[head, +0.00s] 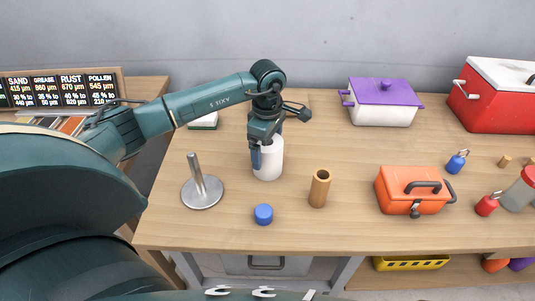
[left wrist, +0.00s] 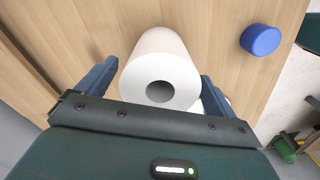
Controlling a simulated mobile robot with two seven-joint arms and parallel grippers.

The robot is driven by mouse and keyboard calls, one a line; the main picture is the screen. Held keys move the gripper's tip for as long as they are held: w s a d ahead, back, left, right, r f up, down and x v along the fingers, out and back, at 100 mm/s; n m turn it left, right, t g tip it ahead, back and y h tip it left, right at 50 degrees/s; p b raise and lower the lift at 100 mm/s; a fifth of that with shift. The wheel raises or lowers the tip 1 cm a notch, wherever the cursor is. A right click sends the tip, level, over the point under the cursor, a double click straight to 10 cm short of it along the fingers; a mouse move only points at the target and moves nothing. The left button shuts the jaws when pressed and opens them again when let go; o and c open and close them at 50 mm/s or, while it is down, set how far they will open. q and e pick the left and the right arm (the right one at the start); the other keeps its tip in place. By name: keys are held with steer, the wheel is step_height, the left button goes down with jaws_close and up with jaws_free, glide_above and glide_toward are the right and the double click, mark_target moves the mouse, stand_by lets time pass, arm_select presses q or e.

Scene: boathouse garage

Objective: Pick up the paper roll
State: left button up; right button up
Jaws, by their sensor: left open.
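The white paper roll (head: 268,162) stands upright on the wooden workbench in the head view. In the left wrist view the paper roll (left wrist: 158,70) shows from above, with its dark core hole facing the camera. My left gripper (head: 262,155) is at the roll from above. In the left wrist view my left gripper (left wrist: 158,85) is open, with one blue finger on each side of the roll. A gap shows at the left finger; the right finger is very near the roll, and I cannot tell whether it touches. My right gripper is not in view.
A metal stand with a post (head: 202,188) is left of the roll. A blue cylinder (head: 263,214) and a brown tube (head: 319,188) stand in front. An orange toolbox (head: 414,191) and a purple-lidded pot (head: 384,102) are to the right. A red cooler (head: 495,95) stands at back right.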

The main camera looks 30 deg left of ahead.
arm_select(q)
steer(key=shift+f, duration=0.2)
steer(key=c, duration=1.1)
steer(key=shift+r, duration=0.1)
